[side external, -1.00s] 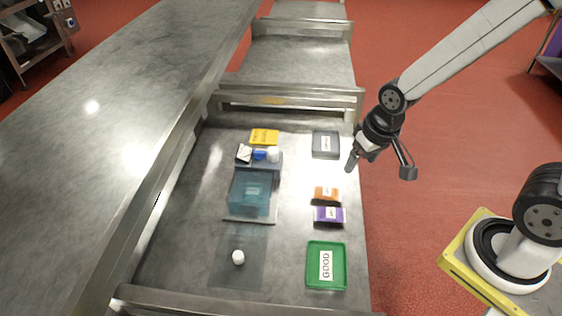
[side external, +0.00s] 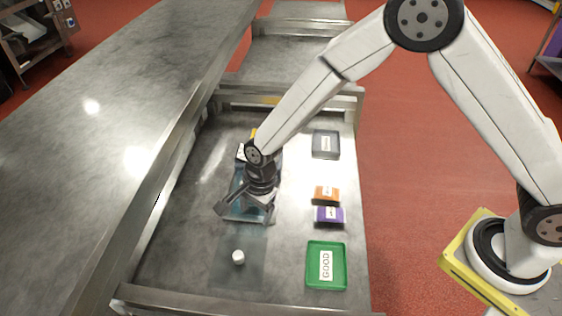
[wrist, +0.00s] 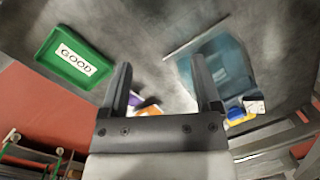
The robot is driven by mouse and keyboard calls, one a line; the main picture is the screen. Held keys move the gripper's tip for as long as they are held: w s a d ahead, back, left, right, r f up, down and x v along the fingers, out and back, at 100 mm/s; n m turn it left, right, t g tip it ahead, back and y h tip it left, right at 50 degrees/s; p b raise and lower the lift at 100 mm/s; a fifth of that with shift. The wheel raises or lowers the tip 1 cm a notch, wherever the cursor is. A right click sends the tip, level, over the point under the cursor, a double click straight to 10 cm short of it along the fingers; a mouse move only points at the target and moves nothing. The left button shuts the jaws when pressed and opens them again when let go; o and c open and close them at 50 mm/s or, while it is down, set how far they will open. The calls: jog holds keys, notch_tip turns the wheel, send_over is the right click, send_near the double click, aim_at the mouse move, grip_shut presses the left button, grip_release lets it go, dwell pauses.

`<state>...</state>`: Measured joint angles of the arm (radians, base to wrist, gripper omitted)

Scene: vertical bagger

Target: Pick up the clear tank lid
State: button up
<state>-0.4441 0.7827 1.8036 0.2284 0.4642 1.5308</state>
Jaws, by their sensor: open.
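The clear tank lid (side external: 225,270) is a flat see-through sheet with a small white knob (side external: 238,257) on top. It lies on the metal table in front of the tank, and I cannot make it out in the blurred wrist view. The bluish see-through tank (side external: 236,186) is partly hidden by my arm; it also shows in the wrist view (wrist: 230,65). My gripper (side external: 246,212) is open with its fingers spread, over the front of the tank and short of the knob.
A green tray marked GOOD (side external: 341,272) sits to the right of the lid. Purple (side external: 322,217) and orange (side external: 320,194) labelled items and a grey tray (side external: 326,153) line the right side. A raised metal edge (side external: 240,302) runs along the front.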

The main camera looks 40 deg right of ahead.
aim_at(238, 254)
jog(key=a+f+m, duration=0.1)
jog(key=a, duration=0.1)
jog(key=a+f+m, duration=0.1)
jog(key=f, duration=0.1)
jog(key=a+f+m, duration=0.1)
jog(key=a, duration=0.1)
jog(key=shift+s+a+f+g, duration=0.2)
jog(key=shift+a+f+g, duration=0.05)
jog(key=shift+a+g, duration=0.05)
jog(key=shift+a+f, duration=0.15)
jog(key=shift+f, duration=1.1)
jog(key=shift+f, duration=0.1)
jog(key=shift+a+f, duration=0.2)
jog(key=shift+f, duration=1.05)
jog(key=shift+a+f, duration=0.15)
jog(key=shift+f, duration=1.1)
grip_shut()
